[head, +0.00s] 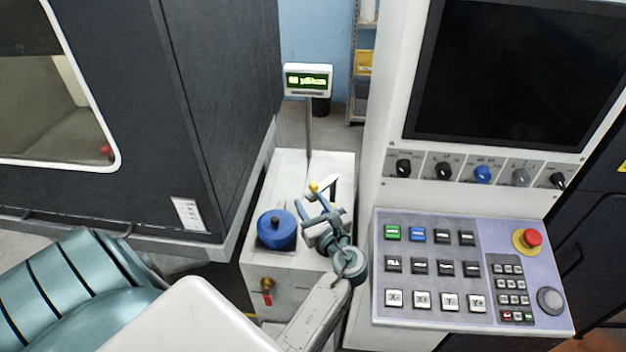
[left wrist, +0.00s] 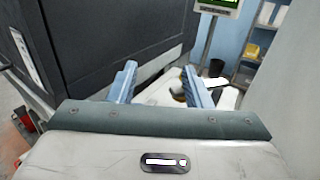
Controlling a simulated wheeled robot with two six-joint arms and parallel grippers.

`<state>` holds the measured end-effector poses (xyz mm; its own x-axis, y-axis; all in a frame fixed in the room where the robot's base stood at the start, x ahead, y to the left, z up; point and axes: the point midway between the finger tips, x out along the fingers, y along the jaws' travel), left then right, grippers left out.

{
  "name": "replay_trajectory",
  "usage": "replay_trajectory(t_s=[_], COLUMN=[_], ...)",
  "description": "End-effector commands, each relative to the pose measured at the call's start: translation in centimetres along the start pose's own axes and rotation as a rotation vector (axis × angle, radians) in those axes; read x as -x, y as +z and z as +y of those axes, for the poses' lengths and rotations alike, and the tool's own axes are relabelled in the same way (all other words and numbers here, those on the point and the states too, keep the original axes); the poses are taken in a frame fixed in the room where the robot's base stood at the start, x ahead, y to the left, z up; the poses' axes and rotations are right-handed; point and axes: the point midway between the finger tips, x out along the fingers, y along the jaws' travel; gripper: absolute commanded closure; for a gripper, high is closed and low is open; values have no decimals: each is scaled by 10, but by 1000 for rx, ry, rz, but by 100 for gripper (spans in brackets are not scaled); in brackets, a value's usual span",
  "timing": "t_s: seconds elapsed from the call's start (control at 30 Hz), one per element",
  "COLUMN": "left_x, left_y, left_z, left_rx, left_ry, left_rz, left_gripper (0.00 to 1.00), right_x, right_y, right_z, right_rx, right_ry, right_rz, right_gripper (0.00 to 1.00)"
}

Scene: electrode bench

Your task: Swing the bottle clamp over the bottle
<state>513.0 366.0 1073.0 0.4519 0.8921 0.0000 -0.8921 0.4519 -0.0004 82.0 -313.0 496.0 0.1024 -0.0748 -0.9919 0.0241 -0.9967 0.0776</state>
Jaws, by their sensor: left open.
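My left gripper (head: 314,207) is open and empty above the white bench cabinet, and its two blue fingers also show in the left wrist view (left wrist: 160,82). A yellow knob (head: 313,187) shows just beyond the fingertips, close to them in the picture. It may belong to the bottle clamp, but the gripper hides much of what is under it. I cannot tell whether the fingers touch it. No bottle can be made out clearly. A squat blue round container (head: 276,231) with a dark knob on top stands to the left of the gripper. My right gripper does not show.
The white cabinet (head: 262,262) carries a pole with a lit display (head: 308,80) at its back. A dark machine wall (head: 215,120) rises on the left. A control panel (head: 470,270) with buttons and a red stop knob (head: 532,238) is close on the right.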

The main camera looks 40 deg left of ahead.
Motion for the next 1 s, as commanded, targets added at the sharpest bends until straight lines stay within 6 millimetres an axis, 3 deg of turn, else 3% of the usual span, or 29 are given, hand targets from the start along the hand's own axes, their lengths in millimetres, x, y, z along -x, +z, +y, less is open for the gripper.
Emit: replay_trajectory(t_s=[0.1, 0.23, 0.63, 0.67, 0.87, 1.0], left_x=[22, 37, 45, 45, 39, 24], left_y=[4, 4, 4, 4, 0, -10], left_z=[12, 19, 24, 24, 27, 36], left_rx=[0, 0, 1, 1, 82, 322], left_ry=[1, 0, 0, 0, -10, -44], left_rz=[4, 3, -1, -1, -9, -21], left_gripper=[55, 55, 55, 57, 96, 100], right_x=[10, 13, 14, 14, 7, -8], right_y=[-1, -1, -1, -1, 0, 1], right_z=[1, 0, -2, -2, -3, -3], right_rx=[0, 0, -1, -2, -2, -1], right_ry=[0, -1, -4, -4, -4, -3], right_rz=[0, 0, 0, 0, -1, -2], right_gripper=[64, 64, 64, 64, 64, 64])
